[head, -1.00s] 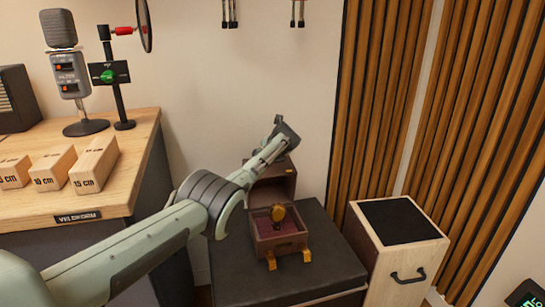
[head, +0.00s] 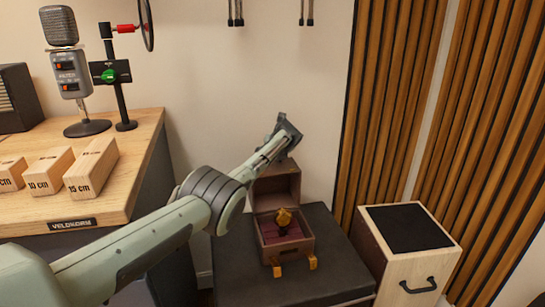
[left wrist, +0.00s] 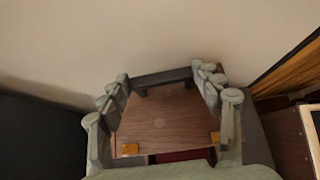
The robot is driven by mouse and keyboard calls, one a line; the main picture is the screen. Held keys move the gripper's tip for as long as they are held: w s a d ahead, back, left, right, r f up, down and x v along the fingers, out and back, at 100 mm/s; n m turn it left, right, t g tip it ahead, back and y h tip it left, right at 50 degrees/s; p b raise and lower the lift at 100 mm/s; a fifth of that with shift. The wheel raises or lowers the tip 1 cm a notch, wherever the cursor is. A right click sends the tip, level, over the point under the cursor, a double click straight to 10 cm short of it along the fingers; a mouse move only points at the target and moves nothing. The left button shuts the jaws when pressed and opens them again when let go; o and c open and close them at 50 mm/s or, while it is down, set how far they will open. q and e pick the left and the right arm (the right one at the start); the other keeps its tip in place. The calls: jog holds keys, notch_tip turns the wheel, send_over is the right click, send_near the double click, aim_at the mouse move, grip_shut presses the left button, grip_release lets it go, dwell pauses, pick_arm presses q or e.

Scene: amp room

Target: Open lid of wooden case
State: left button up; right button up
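The wooden case (head: 297,248) stands on a dark stand, its lid (head: 287,186) raised upright at the back. Inside, a gold-topped object with a dark stem (head: 284,217) sits on a red lining. Two brass clasps show at the case's front. My left gripper (head: 290,133) is just above and behind the raised lid. In the left wrist view its fingers (left wrist: 165,100) are spread wide, with a brown wooden panel of the case (left wrist: 160,122) seen between them. I cannot tell whether they touch it. My right gripper is not in view.
The dark stand (head: 235,278) holds the case. A wooden box with a black top (head: 405,228) stands to its right, before slatted wall panels (head: 400,110). A desk (head: 125,190) with marked wooden blocks and a microphone (head: 68,70) is at left. The wall is close behind the lid.

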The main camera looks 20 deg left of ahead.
pick_arm(q)
jog(key=shift+o, duration=1.2)
jog(key=shift+a+r, duration=0.1)
jog(key=shift+r, duration=0.25)
jog(key=shift+o, duration=0.4)
jog(key=shift+s+f, duration=0.1)
jog(key=shift+f, duration=0.2)
jog(key=shift+d, duration=0.2)
jog(key=v, duration=1.2)
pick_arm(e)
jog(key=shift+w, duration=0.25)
